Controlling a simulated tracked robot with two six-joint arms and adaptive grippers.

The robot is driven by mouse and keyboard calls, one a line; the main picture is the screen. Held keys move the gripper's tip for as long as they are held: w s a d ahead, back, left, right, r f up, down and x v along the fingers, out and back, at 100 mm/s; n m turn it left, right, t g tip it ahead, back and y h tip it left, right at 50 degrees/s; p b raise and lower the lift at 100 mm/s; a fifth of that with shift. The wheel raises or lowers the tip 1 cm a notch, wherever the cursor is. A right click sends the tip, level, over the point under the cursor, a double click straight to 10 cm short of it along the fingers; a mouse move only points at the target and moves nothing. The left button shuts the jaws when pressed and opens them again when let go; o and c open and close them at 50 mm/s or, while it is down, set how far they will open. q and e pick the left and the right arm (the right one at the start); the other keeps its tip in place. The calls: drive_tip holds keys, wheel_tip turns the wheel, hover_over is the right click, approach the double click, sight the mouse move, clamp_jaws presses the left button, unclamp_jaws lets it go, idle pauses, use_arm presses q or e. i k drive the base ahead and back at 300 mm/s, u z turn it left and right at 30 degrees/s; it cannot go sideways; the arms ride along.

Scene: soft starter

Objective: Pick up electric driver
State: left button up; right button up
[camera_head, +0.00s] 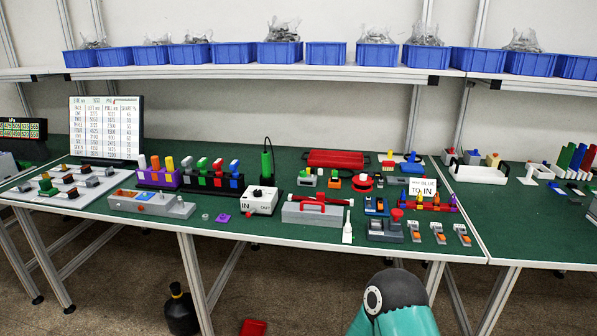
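A green upright tool with a black cable (267,161), which looks like the electric driver, stands on the green table (330,240) near the middle, behind the white IN/OUT box (260,201). Its lower end is hard to make out. Neither of my grippers shows. Only a teal and dark grey part of one of my arms shows at the bottom, right of centre, in front of the table and well apart from the tool.
Coloured-handle racks (212,181) stand left of the tool, and a red tray (336,158) lies right behind it. A grey toolbox (314,213) is in front. Blue bins (326,53) line the shelf above. The front left-centre table strip is mostly clear.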

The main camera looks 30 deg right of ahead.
sight(266, 157)
drive_tip(key=z, duration=0.2)
drive_tip(key=i, duration=1)
